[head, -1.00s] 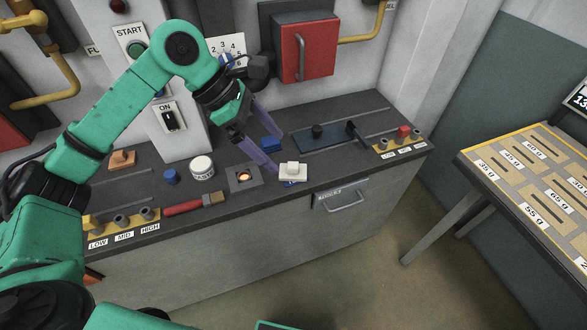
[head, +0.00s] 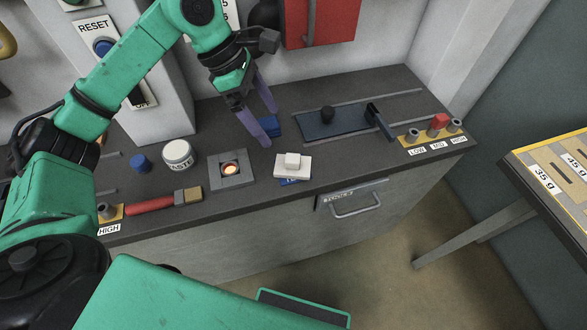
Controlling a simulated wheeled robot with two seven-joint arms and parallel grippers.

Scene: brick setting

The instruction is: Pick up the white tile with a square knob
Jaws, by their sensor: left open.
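The white tile with a square knob (head: 293,166) lies near the front edge of the dark bench, on top of a blue piece (head: 290,181) that is mostly hidden under it. My left gripper (head: 270,124) comes down from the upper left with purple fingers. It is open and empty, above the bench behind the tile and a little to its left, apart from it. My right gripper is not in view.
A dark blue plate with a knob (head: 335,126) lies behind right. A drawer handle (head: 356,205) is below.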

